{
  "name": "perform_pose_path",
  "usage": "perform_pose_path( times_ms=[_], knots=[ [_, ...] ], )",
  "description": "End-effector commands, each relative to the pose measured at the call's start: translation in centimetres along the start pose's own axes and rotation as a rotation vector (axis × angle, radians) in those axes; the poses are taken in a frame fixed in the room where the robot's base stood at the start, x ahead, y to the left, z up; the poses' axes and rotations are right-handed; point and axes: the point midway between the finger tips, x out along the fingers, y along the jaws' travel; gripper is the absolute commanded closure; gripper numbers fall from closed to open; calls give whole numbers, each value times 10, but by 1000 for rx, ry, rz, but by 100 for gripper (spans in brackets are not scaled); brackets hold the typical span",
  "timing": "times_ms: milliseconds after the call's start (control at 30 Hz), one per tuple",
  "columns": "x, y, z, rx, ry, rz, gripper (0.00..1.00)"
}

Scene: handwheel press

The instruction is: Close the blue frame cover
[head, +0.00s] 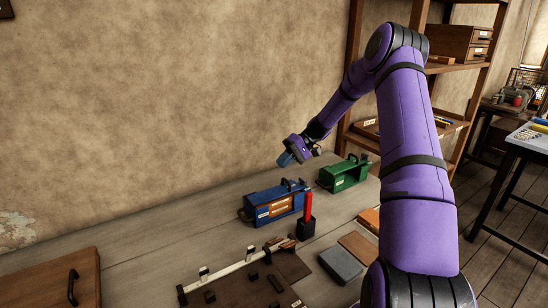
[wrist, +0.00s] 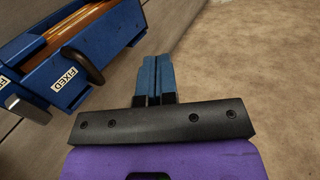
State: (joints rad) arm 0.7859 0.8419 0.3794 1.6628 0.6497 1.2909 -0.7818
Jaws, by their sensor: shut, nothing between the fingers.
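The blue frame (head: 258,205) stands on the workbench in the middle of the head view, with an orange panel on its front and a dark handle on top. In the wrist view the blue frame (wrist: 45,80) is at the upper left, with "FIXED" labels, a dark curved handle (wrist: 82,64) and orange-brown material showing inside. I cannot tell for sure which part is its cover or how far it is open. My gripper (head: 284,160) is above and behind the blue frame, near the wall, apart from it. In the wrist view its blue fingers (wrist: 152,65) are together and empty.
A green frame (head: 345,174) stands to the right of the blue one. A black holder (head: 306,228) with a red upright handle stands close in front. A dark fixture board (head: 240,285), a grey block (head: 340,265) and a wooden box (head: 45,283) occupy the front. The left bench is mostly clear.

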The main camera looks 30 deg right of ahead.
Motion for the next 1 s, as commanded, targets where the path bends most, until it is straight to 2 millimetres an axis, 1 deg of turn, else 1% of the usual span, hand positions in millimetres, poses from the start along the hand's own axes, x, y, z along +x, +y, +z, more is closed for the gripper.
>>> perform_pose_path(
  times_ms=[33,100,300,400,633,1000],
  knots=[
    [-1,10,0,3,-1,-42,100],
    [-3,19,-1,1,-3,-93,100],
    [-3,40,-1,-1,-9,-209,100],
    [-3,46,-2,-2,-11,-249,100],
    [-3,54,-2,-3,-13,-300,100],
    [-2,56,-2,-3,-15,-309,100]
  ],
)
